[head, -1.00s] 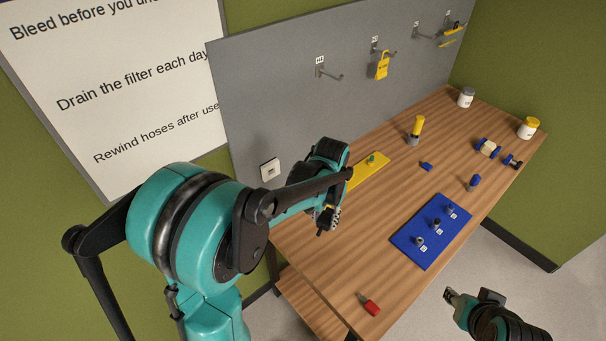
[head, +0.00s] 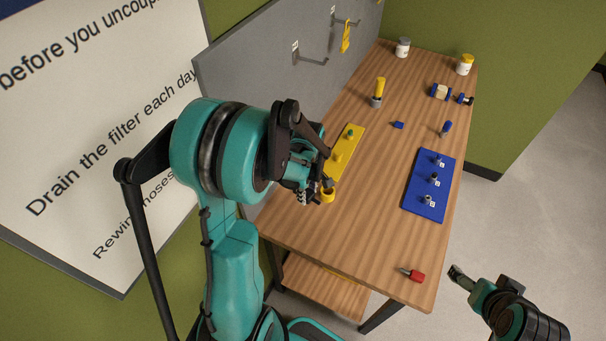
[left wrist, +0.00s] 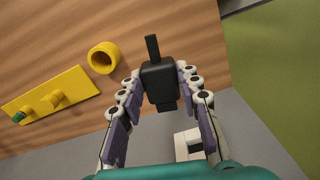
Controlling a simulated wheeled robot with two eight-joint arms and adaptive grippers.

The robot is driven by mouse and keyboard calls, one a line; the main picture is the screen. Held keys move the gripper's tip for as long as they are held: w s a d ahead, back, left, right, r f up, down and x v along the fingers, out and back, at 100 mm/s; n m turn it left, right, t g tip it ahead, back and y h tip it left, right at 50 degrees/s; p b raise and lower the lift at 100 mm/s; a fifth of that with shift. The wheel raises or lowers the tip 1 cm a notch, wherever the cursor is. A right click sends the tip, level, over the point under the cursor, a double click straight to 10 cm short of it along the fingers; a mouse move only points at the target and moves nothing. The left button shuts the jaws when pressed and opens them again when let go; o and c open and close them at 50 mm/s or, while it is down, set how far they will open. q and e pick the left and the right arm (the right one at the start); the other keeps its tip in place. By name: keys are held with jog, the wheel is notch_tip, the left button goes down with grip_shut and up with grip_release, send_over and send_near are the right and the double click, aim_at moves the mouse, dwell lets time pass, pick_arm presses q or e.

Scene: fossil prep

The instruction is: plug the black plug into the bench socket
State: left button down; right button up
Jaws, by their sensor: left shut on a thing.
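The black plug (left wrist: 160,82) is between the fingers of my left gripper (left wrist: 160,90), which is shut on it. In the left wrist view its thin stub points up, over the wood, and its blocky end points down toward the grey panel. The white bench socket (left wrist: 187,145) is on that panel, partly hidden behind a finger, and the plug is apart from it. In the head view my left gripper (head: 314,192) is at the bench's near left end; my arm hides the socket there. My right gripper (head: 457,274) is off the bench's right front side, its opening unclear.
A yellow ring (left wrist: 103,58) stands close beside my left gripper, with a yellow board with pegs (left wrist: 50,98) beyond it. A blue board (head: 427,188) and a red-handled tool (head: 413,275) lie to the right. The middle of the wooden bench (head: 350,225) is clear.

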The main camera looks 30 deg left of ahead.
pick_arm(q)
jog(key=shift+s+a+r+n+p, duration=0.25)
jog(key=shift+a+r+n+p, duration=0.1)
jog(key=shift+r+n, duration=0.25)
jog(key=shift+s+a+n, duration=0.15)
jog(key=shift+a+n, duration=0.15)
jog(key=shift+n, duration=0.2)
jog(key=shift+f, duration=0.1)
pick_arm(e)
jog(key=shift+r, duration=0.85)
pick_arm(q)
jog(key=shift+d, duration=0.1)
jog(key=shift+s+a+b, duration=0.15)
jog(key=shift+a+b, duration=0.1)
jog(key=shift+a, duration=1.2)
jog(key=shift+s+a+b, duration=0.15)
jog(key=shift+a+b, duration=0.1)
jog(key=shift+a, duration=1.2)
pick_arm(e)
jog(key=shift+f, duration=0.5)
pick_arm(q)
jog(key=shift+b, duration=0.3)
pick_arm(e)
jog(key=shift+f, duration=0.35)
pick_arm(q)
jog(key=shift+a, duration=0.15)
